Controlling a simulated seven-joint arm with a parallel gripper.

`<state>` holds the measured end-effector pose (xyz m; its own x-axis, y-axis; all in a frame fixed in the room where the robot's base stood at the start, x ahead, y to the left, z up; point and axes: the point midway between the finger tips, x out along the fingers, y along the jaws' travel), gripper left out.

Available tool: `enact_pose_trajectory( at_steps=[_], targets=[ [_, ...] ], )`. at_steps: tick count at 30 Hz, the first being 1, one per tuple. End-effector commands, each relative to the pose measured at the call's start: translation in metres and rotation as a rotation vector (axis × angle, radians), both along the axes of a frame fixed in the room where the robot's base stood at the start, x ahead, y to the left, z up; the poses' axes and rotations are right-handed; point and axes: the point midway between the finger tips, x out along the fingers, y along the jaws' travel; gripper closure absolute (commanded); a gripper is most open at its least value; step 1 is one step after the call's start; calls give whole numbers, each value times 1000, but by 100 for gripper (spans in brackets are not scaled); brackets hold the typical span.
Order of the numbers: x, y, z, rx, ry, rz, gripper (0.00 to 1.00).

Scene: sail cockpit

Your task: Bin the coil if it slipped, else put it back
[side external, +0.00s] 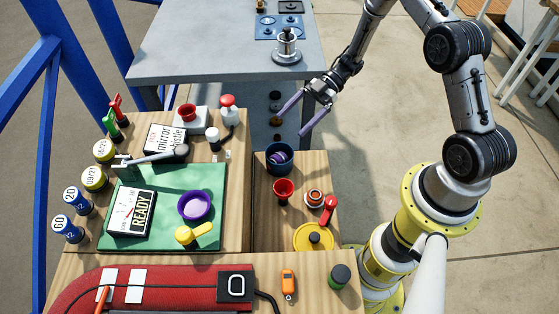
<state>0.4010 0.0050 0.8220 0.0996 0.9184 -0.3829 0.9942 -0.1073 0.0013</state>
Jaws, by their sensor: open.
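My gripper (299,118) is open and empty, its two long purple fingers spread apart beyond the far edge of the right wooden panel. A dark blue round container (269,164) stands near that edge, below and left of the fingers in the picture. Purple ring shapes (281,156) show inside it; they may be the coil, but I cannot tell. A purple round dish or ring with a pale lilac middle (195,206) sits on the green mat (153,192). I cannot tell which purple thing is the coil, or whether one has slipped.
A READY gauge (131,212), a yellow-handled item (197,234) and a grey lever (155,157) crowd the left panel. A red cup (284,190), a red-handled item (329,210) and a yellow disc (313,238) occupy the right panel. A grey table (210,55) stands behind.

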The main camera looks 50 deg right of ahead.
Motion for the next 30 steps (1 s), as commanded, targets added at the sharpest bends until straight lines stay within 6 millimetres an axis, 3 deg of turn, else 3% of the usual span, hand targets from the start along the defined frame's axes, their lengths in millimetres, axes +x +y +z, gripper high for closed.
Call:
enact_pose_trajectory(
  at_steps=[3,9,15,23,26,29,30],
  targets=[
    [-2,-23,9,-1,-1,-3,7],
    [-5,-48,20,0,0,0,7],
    [-6,-56,23,0,0,1,7],
    [-5,-51,25,-2,-3,15,7],
    [5,-44,46,-35,-53,46,7],
    [17,-29,87,-80,-137,87,7],
    [23,-20,108,-94,-180,89,7]
  ],
)
